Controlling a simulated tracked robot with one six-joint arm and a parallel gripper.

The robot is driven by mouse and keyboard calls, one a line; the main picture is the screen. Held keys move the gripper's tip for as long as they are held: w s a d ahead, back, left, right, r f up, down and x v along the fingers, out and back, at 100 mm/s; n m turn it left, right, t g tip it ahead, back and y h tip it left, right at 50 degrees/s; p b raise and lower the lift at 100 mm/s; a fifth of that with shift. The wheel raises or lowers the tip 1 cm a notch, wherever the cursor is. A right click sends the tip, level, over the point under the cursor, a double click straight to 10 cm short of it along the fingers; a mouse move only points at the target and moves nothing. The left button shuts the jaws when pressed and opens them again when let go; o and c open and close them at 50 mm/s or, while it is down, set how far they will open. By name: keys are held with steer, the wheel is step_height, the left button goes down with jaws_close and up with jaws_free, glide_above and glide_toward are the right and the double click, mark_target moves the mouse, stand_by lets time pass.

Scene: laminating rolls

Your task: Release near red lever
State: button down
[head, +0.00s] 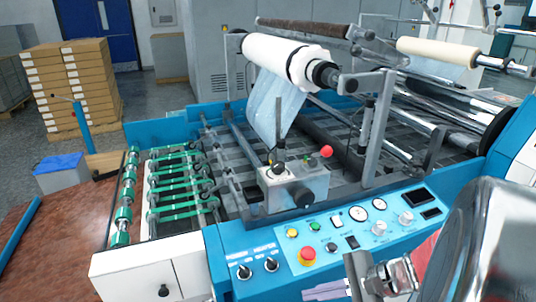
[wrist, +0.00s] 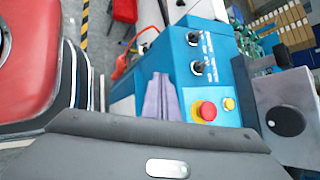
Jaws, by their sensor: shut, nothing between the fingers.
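The red lever shows in the head view as a short lever with a round red knob (head: 326,151). It rises from a grey control box (head: 295,190) on the laminating machine. My gripper (head: 358,278) is at the lower right of the head view, in front of the blue control panel (head: 240,262). It is shut and holds nothing. It is apart from the red lever, below and to the right of it in the picture.
A red emergency button (head: 307,254) sits on the panel; it also shows in the wrist view (wrist: 208,111). A white film roll (head: 285,58) is above the machine. Stacked boxes (head: 70,85) stand behind left.

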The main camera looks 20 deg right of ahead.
steer(key=w+d+r+m+t+h, duration=0.2)
steer(key=w+d+r+m+t, duration=0.1)
steer(key=d+r+m+t, duration=0.4)
steer(key=w+d+r+m+t+h, duration=0.3)
steer(key=d+r+m+t, duration=0.3)
steer(key=d, duration=0.3)
steer(key=shift+w+d+r+m+t, duration=0.3)
steer(key=shift+r+m+t, duration=0.1)
steer(key=shift+m+t, duration=0.1)
steer(key=shift+w+a, duration=0.1)
glide_toward(321, 152)
step_height(321, 152, down, 4)
steer(key=w+d, duration=0.2)
steer(key=w, duration=0.1)
steer(key=w+r, duration=0.1)
steer(key=w+a+r, duration=0.1)
steer(key=r, duration=0.1)
steer(key=shift+r, duration=0.2)
